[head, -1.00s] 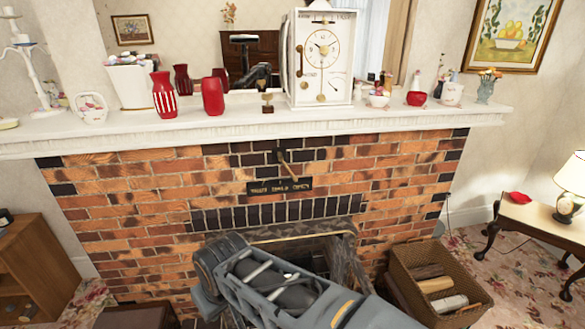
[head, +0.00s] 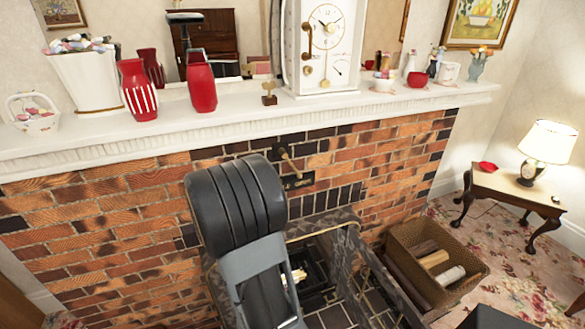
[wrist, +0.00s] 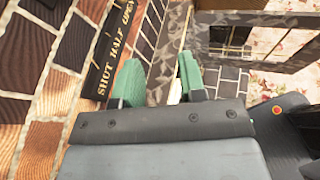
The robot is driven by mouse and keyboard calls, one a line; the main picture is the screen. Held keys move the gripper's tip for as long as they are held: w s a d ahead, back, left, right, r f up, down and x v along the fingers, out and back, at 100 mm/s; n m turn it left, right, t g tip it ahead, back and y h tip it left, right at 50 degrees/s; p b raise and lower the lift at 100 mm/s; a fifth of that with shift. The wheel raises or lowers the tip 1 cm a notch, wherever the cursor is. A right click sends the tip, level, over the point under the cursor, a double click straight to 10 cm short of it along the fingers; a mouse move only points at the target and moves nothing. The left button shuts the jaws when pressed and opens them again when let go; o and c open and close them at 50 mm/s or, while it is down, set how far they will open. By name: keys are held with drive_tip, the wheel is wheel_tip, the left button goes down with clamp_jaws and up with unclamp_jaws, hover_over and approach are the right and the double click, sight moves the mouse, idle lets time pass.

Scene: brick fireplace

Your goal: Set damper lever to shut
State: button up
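The damper lever (head: 288,160) is a thin brass-coloured handle on a dark mount in the brickwork under the mantel. It slants down and to the right, its tip over the right part of the black label plate (head: 298,182). I do not make out the lever in the wrist view. In the head view my black arm link hides the gripper and the plate's left part.
The white mantel shelf (head: 225,118) juts out above the lever, holding red vases (head: 201,82) and a white clock (head: 325,45). Below is the firebox with a dark metal screen (head: 350,265). A log basket (head: 435,262) stands at right, near a side table (head: 512,190).

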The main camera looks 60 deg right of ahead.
sight(294, 168)
drive_tip(key=w+d+n+t+h, duration=0.1)
drive_tip(key=w+d+n+h, duration=0.35)
drive_tip(key=n, duration=0.25)
drive_tip(key=shift+t, duration=0.3)
drive_tip(key=s+d, duration=0.1)
drive_tip(key=d, duration=0.4)
drive_tip(key=d+p, duration=0.1)
drive_tip(key=d, duration=0.4)
drive_tip(key=s+d+p, duration=0.1)
drive_tip(key=d, duration=0.4)
drive_tip(key=shift+s+d+f, duration=0.3)
drive_tip(key=shift+s+f, duration=0.05)
drive_tip(key=shift+w+a+r, duration=0.15)
drive_tip(key=shift+w+a, duration=0.35)
drive_tip(key=shift+a, duration=0.1)
drive_tip(key=shift+s+d, duration=0.2)
drive_tip(key=shift+d, duration=0.1)
drive_tip(key=c, duration=0.4)
drive_tip(key=shift+w+a, duration=0.1)
clamp_jaws()
